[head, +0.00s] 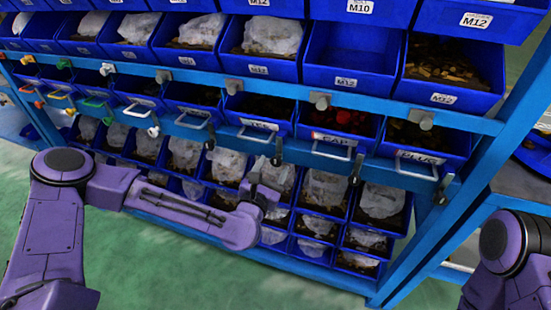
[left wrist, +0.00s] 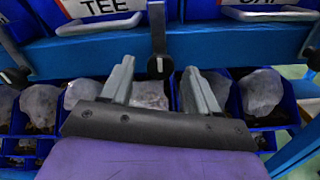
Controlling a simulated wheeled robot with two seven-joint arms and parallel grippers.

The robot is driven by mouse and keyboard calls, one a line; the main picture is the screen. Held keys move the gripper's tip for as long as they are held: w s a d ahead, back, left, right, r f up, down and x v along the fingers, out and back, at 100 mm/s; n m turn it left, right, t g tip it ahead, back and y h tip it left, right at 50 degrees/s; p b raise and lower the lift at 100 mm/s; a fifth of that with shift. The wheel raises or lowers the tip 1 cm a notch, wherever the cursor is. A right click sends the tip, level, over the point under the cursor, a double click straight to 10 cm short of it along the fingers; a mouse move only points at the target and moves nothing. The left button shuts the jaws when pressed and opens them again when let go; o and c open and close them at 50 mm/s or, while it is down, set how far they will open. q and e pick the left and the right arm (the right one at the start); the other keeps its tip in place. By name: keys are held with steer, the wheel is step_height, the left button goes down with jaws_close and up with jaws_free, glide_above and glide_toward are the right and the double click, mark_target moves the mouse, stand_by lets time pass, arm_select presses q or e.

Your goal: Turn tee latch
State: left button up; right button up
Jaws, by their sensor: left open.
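A blue bin with a TEE label (left wrist: 103,6) and a metal pull handle (left wrist: 98,25) is at the upper left of the left wrist view. A dark latch lever (left wrist: 158,38) with a round end hangs upright between this bin and its right neighbour. It also shows in the head view, where the latch (head: 278,150) is right of the TEE bin. My left gripper (left wrist: 160,80) is open, its two grey fingers spread just below and on either side of the latch's lower end. Nothing is between the fingers that I can see gripped. My right gripper is out of view.
The blue rack holds rows of blue bins. The CAP bin (head: 333,138) is to the right, with another latch (head: 357,168) past it. Lower bins (head: 325,190) hold wrapped parts behind my left gripper. The green floor (head: 170,265) in front is clear.

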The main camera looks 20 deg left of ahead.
mark_target(275, 163)
arm_select(q)
steer(key=w, duration=0.3)
steer(key=shift+w+d, duration=0.1)
steer(key=shift+w, duration=0.1)
steer(key=c, duration=1)
steer(key=shift+c, duration=0.2)
